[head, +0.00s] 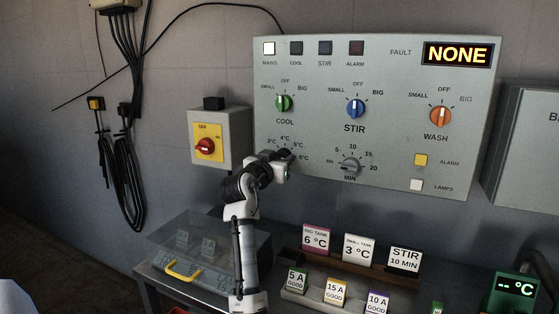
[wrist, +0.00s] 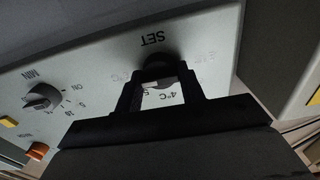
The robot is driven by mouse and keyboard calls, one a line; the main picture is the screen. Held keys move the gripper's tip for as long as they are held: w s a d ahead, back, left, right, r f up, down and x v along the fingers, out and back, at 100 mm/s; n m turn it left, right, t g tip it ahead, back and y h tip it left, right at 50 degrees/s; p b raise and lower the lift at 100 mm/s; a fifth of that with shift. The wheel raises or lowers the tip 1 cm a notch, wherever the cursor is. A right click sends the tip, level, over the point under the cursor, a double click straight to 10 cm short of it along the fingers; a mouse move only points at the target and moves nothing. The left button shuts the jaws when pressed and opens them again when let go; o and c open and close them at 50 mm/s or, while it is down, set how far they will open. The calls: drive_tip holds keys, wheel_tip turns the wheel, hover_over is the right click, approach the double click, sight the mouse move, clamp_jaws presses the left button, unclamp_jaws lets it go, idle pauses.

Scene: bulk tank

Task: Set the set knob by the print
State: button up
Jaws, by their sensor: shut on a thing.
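The grey control panel (head: 320,110) carries a temperature scale from 3°C to 6°C at its lower left. My gripper (head: 284,160) is at that scale and hides the set knob in the head view. In the wrist view the word SET shows upside down above the dark set knob (wrist: 158,62), and my gripper (wrist: 162,85) is shut on it. Parts of the scale, 4°C and 5, show between the fingers. Where the knob points cannot be told. The printed cards stand on a ledge: pink BIG TANK 6 °C (head: 316,239), white SMALL TANK 3 °C (head: 357,248) and STIR 10 MIN (head: 404,260).
The MIN knob (head: 349,166) sits right of my gripper. The COOL knob (head: 283,103), STIR knob (head: 356,108) and WASH knob (head: 440,116) are above. A red switch (head: 205,147) on a yellow plate is at left. A clear-lidded box (head: 205,255) and fuse cards (head: 336,292) lie below.

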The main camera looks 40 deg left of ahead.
drive_tip(key=o, duration=1)
drive_tip(key=shift+c, duration=0.2)
drive_tip(key=b+v, duration=0.1)
drive_tip(key=v, duration=1.3)
drive_tip(key=shift+b, duration=0.4)
